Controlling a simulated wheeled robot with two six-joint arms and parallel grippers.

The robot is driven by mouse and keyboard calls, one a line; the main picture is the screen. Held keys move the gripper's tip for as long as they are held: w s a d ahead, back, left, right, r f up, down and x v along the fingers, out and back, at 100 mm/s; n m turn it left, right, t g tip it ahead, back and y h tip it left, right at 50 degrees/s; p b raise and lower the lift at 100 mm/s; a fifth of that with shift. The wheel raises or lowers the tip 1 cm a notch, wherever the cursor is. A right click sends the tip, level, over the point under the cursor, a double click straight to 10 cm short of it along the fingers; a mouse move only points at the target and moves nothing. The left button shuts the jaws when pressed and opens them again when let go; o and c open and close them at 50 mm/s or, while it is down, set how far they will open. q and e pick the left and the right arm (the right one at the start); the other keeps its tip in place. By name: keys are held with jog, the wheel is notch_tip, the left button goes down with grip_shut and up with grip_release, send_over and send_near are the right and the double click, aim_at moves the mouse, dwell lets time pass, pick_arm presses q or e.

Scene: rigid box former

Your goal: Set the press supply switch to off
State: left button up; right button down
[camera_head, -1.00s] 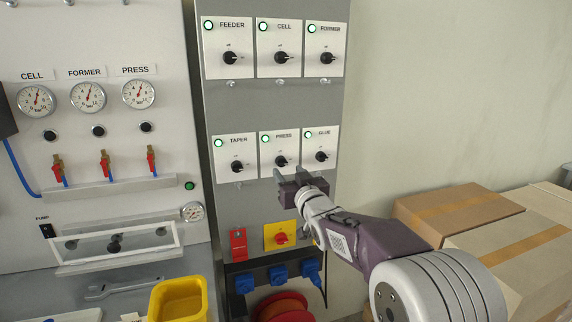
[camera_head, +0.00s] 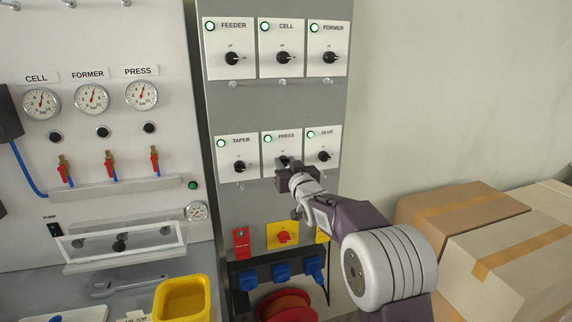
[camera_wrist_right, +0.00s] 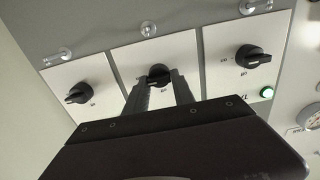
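The press supply switch panel (camera_head: 271,149) is the middle plate of the lower row in the head view, under the label PRESS. Its green lamp is lit. My right gripper (camera_head: 288,163) is at its black knob and hides most of it there. In the right wrist view the knob (camera_wrist_right: 158,71) shows between the tips of my right gripper (camera_wrist_right: 160,79). The two fingers are apart, one on each side of the knob; I cannot tell whether they touch it. The knob's pointer direction is hidden. My left gripper is not in view.
The taper switch (camera_head: 239,167) and glue switch (camera_head: 323,156) sit close on either side. Feeder, cell and former switches are above. A yellow panel with a red knob (camera_head: 284,237) and blue plugs (camera_head: 281,272) are below. Cardboard boxes (camera_head: 470,208) stand at right.

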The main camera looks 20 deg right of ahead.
jog(key=n+b, duration=0.3)
jog(key=shift+a+f, duration=0.1)
jog(key=shift+f, duration=0.1)
jog(key=n+b, duration=0.4)
jog(key=n, duration=0.2)
jog(key=shift+a+n, duration=0.1)
jog(key=shift+n, duration=0.2)
jog(key=shift+f+n+b, duration=0.15)
jog(key=shift+n+b, duration=1.55)
jog(key=shift+n, duration=2.4)
jog(key=c, duration=1.1)
grip_release()
jog(key=shift+a, duration=0.1)
